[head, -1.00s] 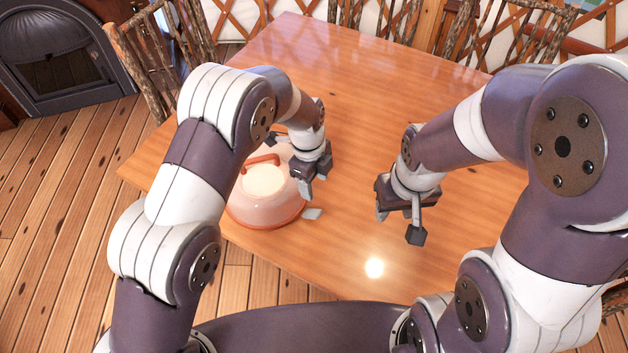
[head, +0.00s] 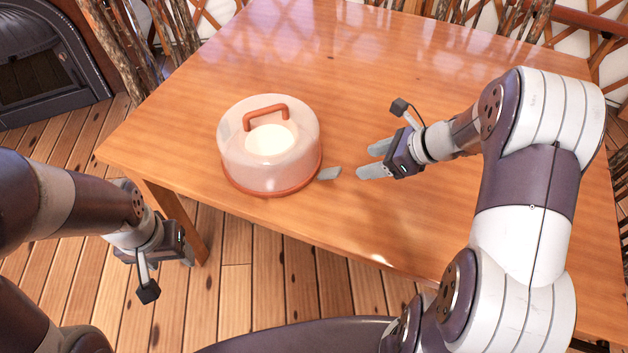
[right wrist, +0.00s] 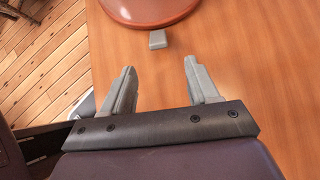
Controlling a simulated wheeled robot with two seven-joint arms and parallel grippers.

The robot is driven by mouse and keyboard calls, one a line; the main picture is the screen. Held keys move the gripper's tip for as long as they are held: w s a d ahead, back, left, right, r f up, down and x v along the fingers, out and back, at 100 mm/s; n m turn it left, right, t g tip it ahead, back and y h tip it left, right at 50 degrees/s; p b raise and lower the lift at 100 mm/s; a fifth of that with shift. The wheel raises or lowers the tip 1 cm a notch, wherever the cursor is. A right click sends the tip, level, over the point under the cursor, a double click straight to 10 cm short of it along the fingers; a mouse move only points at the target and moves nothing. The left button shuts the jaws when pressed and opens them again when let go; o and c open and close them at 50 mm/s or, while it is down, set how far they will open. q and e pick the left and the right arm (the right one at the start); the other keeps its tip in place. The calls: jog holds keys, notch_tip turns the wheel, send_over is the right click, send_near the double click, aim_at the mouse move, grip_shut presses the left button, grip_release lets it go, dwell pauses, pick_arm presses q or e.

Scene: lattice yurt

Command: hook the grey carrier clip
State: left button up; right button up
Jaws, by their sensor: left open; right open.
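The grey carrier clip (head: 329,173) sticks out from the lower right side of the cake carrier, just above the table. The carrier (head: 297,150) has a clear domed lid, an orange base and an orange handle (head: 266,115). My right gripper (head: 366,160) is open and empty, to the right of the clip and apart from it. In the right wrist view the clip (right wrist: 157,39) lies beyond the gap between the two fingertips (right wrist: 158,64), by the orange base (right wrist: 150,16). My left gripper (head: 190,252) is open and empty at the lower left, off the table's edge.
The wooden table (head: 440,65) is otherwise bare, with free room behind and right of the carrier. The carrier stands near the table's front left edge. Rustic chairs stand along the far and left sides. A dark stove (head: 45,60) is at the upper left.

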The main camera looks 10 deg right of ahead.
aim_at(323, 172)
jog(key=b+x, duration=0.2)
jog(key=x, duration=1)
jog(key=shift+a+f, duration=0.15)
jog(key=shift+a, duration=0.15)
jog(key=c, duration=1)
jog(key=r+p, duration=0.1)
jog(key=p, duration=0.2)
jog(key=r+g+h+p, duration=0.1)
jog(key=p, duration=0.2)
jog(key=shift+w+a+r+h+p, duration=0.1)
jog(key=shift+a+r+h+p, duration=0.1)
jog(key=shift+a+h+p, duration=0.15)
jog(key=shift+c, duration=0.3)
jog(key=g+h+p, duration=0.1)
jog(key=p, duration=0.5)
jog(key=g+h+p, duration=0.1)
jog(key=p, duration=0.5)
jog(key=shift+w+a+f+h, duration=0.1)
jog(key=shift+w+a+h, duration=0.1)
jog(key=shift+w+h, duration=0.2)
jog(key=shift+f+p, duration=0.2)
jog(key=shift+p, duration=0.2)
jog(key=shift+f, duration=0.25)
